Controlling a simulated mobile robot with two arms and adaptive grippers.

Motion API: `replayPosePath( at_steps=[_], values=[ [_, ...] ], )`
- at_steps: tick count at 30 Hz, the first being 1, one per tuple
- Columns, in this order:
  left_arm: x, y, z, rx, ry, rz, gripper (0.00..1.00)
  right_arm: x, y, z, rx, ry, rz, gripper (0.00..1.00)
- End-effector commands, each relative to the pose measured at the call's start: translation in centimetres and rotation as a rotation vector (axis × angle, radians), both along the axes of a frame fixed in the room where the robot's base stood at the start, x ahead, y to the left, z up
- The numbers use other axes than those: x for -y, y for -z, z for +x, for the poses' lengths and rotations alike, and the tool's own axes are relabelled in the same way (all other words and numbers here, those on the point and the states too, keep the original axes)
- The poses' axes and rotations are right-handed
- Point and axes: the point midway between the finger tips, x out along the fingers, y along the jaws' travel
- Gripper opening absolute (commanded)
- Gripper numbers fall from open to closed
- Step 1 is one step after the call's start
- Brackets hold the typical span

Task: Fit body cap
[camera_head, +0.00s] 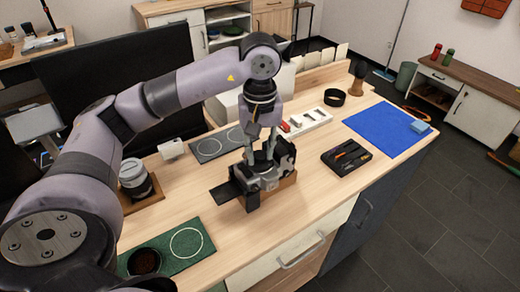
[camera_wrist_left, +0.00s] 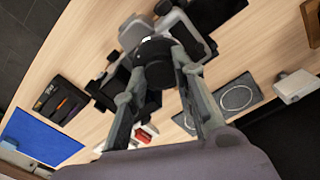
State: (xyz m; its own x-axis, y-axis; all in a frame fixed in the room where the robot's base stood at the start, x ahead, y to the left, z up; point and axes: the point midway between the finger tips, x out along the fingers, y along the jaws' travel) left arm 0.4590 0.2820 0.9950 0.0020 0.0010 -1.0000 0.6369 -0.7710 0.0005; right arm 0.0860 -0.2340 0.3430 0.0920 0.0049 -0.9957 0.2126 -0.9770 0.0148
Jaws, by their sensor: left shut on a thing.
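My left gripper (camera_head: 264,158) reaches down over a grey and black camera-like device (camera_head: 268,178) on a wooden block (camera_head: 283,186) in the middle of the table. In the left wrist view its fingers (camera_wrist_left: 160,72) are shut on a black round part (camera_wrist_left: 156,58), which looks like the body cap. The part is close against the device (camera_wrist_left: 178,30); I cannot tell whether it is seated. In the head view the gripper mostly hides this part. My right gripper is out of view.
A lens-like cylinder (camera_head: 134,178) stands left on a wooden block. A green mat (camera_head: 205,255) holds a black round dish (camera_head: 143,262). A grey mat (camera_head: 208,150), white tray (camera_head: 309,123), black tool tray (camera_head: 345,157) and blue mat (camera_head: 388,130) lie around. The front right tabletop is clear.

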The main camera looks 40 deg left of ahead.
Motion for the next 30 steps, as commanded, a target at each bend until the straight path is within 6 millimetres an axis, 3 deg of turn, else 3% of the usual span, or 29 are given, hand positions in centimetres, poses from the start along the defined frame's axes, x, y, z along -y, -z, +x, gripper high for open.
replayPosePath(
  at_steps=[1,9,21,27,28,30],
  values=[
    [0.2,0.9,-0.3,-0.017,0.037,0.000,0.00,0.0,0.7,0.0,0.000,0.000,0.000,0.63],
    [0.2,0.8,-0.3,-0.017,0.215,0.001,0.00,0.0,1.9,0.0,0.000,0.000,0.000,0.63],
    [0.1,0.6,-0.3,-0.017,0.245,0.001,0.00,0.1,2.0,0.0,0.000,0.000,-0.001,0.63],
    [0.1,0.8,-0.3,-0.015,0.374,0.001,0.00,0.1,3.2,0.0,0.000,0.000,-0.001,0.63],
    [0.1,0.7,-0.3,-0.015,0.388,0.001,0.25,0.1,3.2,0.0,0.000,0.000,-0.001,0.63],
    [0.1,0.5,-0.3,-0.015,0.383,0.000,0.30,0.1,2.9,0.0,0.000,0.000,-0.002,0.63]
  ],
)
